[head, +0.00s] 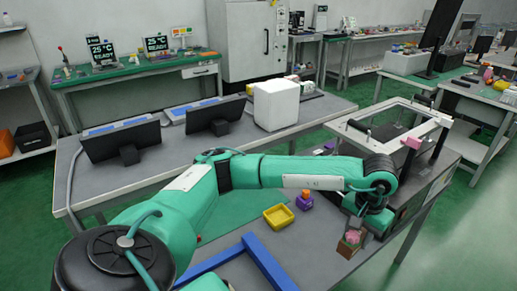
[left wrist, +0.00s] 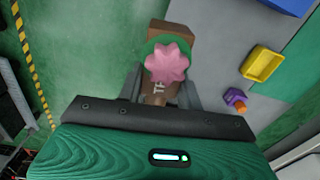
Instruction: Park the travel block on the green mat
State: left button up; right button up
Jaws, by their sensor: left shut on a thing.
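The travel block (head: 346,247) is brown, with a pink star-shaped knob on top. In the left wrist view the block (left wrist: 183,32) shows a green disc under the knob and part of its lettering. My left gripper (head: 355,236) is shut on it; in the left wrist view the fingers (left wrist: 160,90) lie on both sides of the block. The block is held near the table's right edge, with floor showing beside it. The green mat (head: 245,213) lies on the table left of the yellow tray, partly hidden by my left arm. My right gripper is out of view.
A yellow tray (head: 279,217) and a purple-and-orange piece (head: 305,201) stand between the mat and the block. A blue frame (head: 262,258) lies at the front. A white frame fixture (head: 425,118) stands at the back right. Two dark screens and a white box stand behind.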

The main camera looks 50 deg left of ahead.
aim_at(243, 201)
jog(key=i+u, duration=0.2)
jog(key=u, duration=0.9)
jog(key=i+l, duration=0.2)
jog(key=i, duration=0.2)
jog(key=i+l, duration=0.2)
jog(key=i, duration=0.15)
